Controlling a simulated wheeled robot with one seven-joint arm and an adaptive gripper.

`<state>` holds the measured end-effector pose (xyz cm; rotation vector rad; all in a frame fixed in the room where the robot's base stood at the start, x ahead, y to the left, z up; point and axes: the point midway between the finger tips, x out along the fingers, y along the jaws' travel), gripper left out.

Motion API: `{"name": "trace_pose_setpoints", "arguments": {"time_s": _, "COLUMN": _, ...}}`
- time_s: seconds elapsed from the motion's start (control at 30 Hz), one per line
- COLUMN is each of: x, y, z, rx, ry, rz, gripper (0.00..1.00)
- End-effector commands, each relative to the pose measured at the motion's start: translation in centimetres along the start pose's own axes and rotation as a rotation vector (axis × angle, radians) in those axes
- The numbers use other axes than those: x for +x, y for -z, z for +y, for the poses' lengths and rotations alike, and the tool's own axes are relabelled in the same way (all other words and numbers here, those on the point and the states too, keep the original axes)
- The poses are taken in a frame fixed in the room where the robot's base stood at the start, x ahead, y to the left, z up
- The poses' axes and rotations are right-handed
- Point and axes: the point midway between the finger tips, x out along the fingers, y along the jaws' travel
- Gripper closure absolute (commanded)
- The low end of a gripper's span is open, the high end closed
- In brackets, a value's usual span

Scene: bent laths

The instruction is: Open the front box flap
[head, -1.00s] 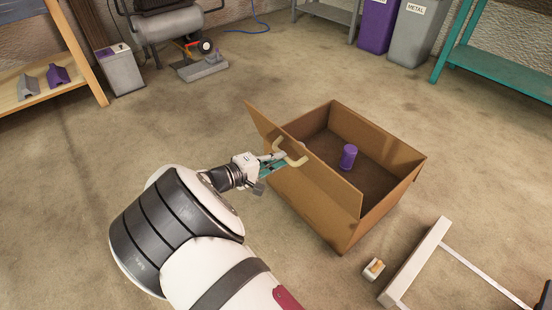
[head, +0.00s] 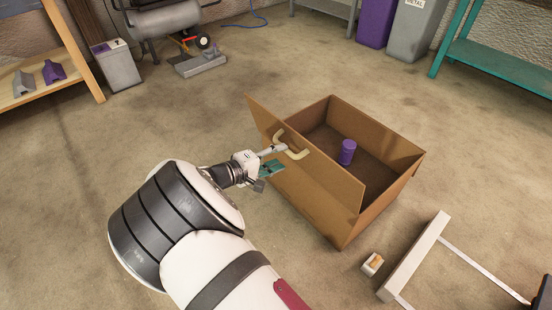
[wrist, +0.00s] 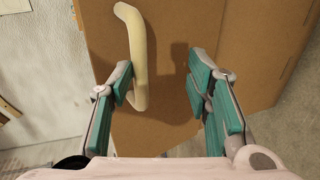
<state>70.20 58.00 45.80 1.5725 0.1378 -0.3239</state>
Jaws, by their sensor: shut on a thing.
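A cardboard box (head: 395,190) stands on the floor. Its front flap (head: 318,180) stands up and leans slightly outward over the near left side. A cream U-shaped handle (head: 296,153) sits on the flap's outer face, and it also shows in the wrist view (wrist: 137,60). My gripper (head: 273,160) is at the handle. In the wrist view its teal-padded fingers (wrist: 160,82) are well apart. The handle's lower part lies at the left finger, and a clear gap separates it from the right finger. I cannot tell whether the left finger touches it.
A purple cylinder (head: 347,152) stands inside the box. A small white block with an orange top (head: 372,263) and a pale frame (head: 415,258) lie on the floor at the lower right. A wooden shelf (head: 60,85) stands at the left.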

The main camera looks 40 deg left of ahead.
Motion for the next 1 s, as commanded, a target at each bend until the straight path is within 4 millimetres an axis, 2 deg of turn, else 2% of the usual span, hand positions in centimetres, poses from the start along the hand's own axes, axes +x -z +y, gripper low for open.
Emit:
{"name": "trace_pose_setpoints", "arguments": {"time_s": 0.3, "x": -1.7, "y": -0.1, "z": 5.8, "rx": 0.003, "ry": -0.003, "rz": -0.003, "gripper": 0.67}}
{"name": "trace_pose_setpoints", "arguments": {"time_s": 0.5, "x": -2.5, "y": 0.0, "z": 8.2, "rx": 0.003, "ry": -0.006, "rz": -0.001, "gripper": 0.67}}
{"name": "trace_pose_setpoints", "arguments": {"time_s": 0.67, "x": -2.7, "y": 0.0, "z": 8.8, "rx": 0.002, "ry": -0.007, "rz": -0.001, "gripper": 0.67}}
{"name": "trace_pose_setpoints", "arguments": {"time_s": 1.0, "x": -2.7, "y": 0.0, "z": 8.9, "rx": 0.003, "ry": -0.008, "rz": 0.0, "gripper": 0.67}}
